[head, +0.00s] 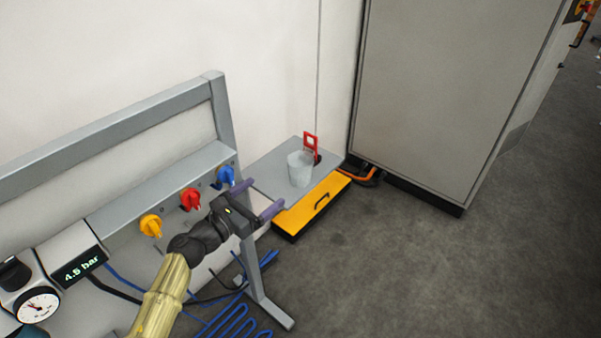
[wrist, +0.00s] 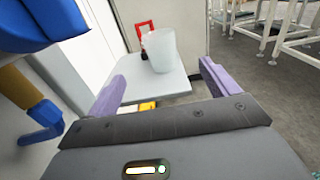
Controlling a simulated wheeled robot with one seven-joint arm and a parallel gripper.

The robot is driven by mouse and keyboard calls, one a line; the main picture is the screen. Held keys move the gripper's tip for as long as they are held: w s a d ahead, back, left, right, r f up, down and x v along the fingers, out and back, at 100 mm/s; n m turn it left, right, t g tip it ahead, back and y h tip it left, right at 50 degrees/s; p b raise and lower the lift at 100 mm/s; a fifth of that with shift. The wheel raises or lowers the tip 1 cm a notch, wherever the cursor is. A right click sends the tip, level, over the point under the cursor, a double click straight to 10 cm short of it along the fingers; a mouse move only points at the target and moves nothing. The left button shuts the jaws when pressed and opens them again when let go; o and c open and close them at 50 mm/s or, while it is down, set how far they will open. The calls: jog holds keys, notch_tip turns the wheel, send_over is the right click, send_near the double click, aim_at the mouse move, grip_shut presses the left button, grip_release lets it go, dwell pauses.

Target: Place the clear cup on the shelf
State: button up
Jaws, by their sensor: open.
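The clear cup (head: 300,170) stands upright on a small grey shelf (head: 270,172) in the head view. It also shows in the wrist view (wrist: 160,50), standing on the light shelf top (wrist: 172,87) ahead of the fingers. My gripper (head: 257,199) is open, with its two purple fingers apart and nothing between them. In the wrist view my gripper (wrist: 160,84) points toward the cup, and the cup appears beyond the fingertips, apart from them.
A red-framed item (head: 311,143) stands right behind the cup. Blue (head: 225,177), red (head: 190,199) and yellow (head: 151,225) valve knobs line the grey panel beside my arm. A large grey cabinet (head: 445,95) stands at right.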

aim_at(292, 171)
jog(key=b+x, duration=0.1)
jog(key=x, duration=0.9)
jog(key=shift+b+x, duration=0.75)
jog(key=shift+x, duration=1.85)
jog(key=shift+a+f, duration=0.1)
jog(key=c, duration=1.1)
jog(key=shift+c, duration=0.2)
